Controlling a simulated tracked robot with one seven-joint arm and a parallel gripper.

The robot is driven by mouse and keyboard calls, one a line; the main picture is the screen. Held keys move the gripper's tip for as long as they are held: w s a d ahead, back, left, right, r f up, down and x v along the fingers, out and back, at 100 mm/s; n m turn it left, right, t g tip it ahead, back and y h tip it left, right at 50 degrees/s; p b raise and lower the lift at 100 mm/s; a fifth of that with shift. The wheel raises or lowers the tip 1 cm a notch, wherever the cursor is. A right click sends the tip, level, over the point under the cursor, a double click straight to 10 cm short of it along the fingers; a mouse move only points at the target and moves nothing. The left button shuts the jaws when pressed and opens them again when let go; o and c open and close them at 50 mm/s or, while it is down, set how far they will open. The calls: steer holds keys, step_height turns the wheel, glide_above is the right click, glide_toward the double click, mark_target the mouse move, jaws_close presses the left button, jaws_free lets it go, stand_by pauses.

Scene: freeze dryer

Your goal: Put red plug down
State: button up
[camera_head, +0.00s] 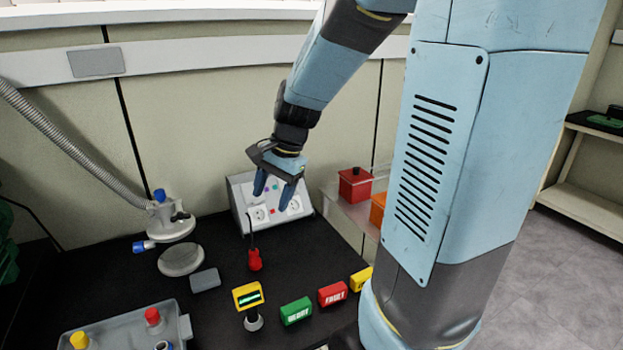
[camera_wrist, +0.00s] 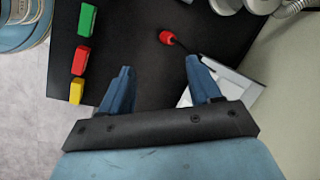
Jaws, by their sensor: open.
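The red plug (camera_head: 255,260) lies on the black table, with its dark cord running up toward the grey socket box (camera_head: 239,211). In the wrist view the plug (camera_wrist: 166,37) sits on the table beyond my fingertips, apart from them. My gripper (camera_head: 275,190) is above the front of the socket box, pointing down, its blue fingers spread and empty. In the wrist view my gripper (camera_wrist: 158,68) shows a wide gap with only black table between the fingers. Part of the box's sloping face is hidden behind my fingers.
Green (camera_head: 296,311), red (camera_head: 332,293) and yellow (camera_head: 361,279) labelled blocks stand near the table's front right. A yellow display (camera_head: 248,296), grey block (camera_head: 205,280), round lid (camera_head: 181,260) and grey tray (camera_head: 125,328) are to the left. Red (camera_head: 355,186) and orange boxes stand right.

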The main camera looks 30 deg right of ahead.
steer(key=s+d+r+n+t+h, duration=0.1)
steer(key=s+r+n+t, duration=0.1)
steer(key=s+r+n, duration=0.3)
steer(key=s+d+r+n+t+h, duration=0.1)
steer(key=s+r+n, duration=0.4)
steer(key=s, duration=0.5)
steer(key=shift+s+r+n+t+h, duration=0.15)
steer(key=shift+r+n+t+h, duration=0.05)
steer(key=shift+n+t+h, duration=0.25)
